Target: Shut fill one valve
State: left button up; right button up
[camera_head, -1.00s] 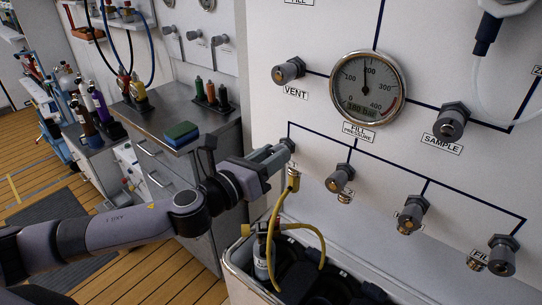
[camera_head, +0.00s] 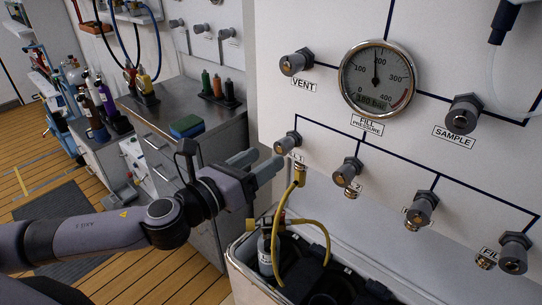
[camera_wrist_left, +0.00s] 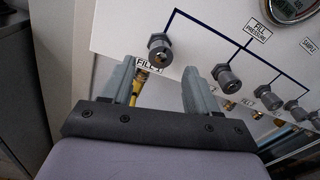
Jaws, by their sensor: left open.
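The fill one valve (camera_head: 287,143) is a grey knob on the white panel, at the left end of the lower line. It shows in the left wrist view (camera_wrist_left: 160,50) above its FILL 1 label. A yellow hose (camera_head: 275,222) joins the brass fitting (camera_head: 300,174) below it. My left gripper (camera_head: 262,164) is open and empty, a little left of and below the knob and apart from it. In the left wrist view its two fingers (camera_wrist_left: 157,80) spread below the knob. My right gripper is not in view.
Other valves sit close by: fill two (camera_head: 346,172), vent (camera_head: 296,63) and sample (camera_head: 463,115). The fill pressure gauge (camera_head: 378,79) is above. A grey crate (camera_head: 240,272) with dark cylinders stands below the panel. A steel counter (camera_head: 170,120) is at the left.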

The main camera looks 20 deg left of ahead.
pick_arm(q)
jog(key=shift+v, duration=1.1)
jog(key=s+d+f+n+g+y, duration=0.1)
jog(key=s+f+n+g, duration=0.1)
jog(key=f+n, duration=0.65)
jog(key=s+d+f+n+g+y, duration=0.1)
jog(key=s+d+f+n, duration=0.1)
jog(key=f+n, duration=0.65)
jog(key=s+a+f+n+g+y, duration=0.2)
jog(key=s+f+n, duration=1)
jog(key=n, duration=0.6)
jog(key=shift+s+a+f+n+g+y, duration=0.35)
jog(key=shift+a+f+g, duration=0.25)
jog(key=shift+a+f, duration=0.4)
jog(key=shift+w, duration=0.1)
jog(key=shift+c, duration=0.3)
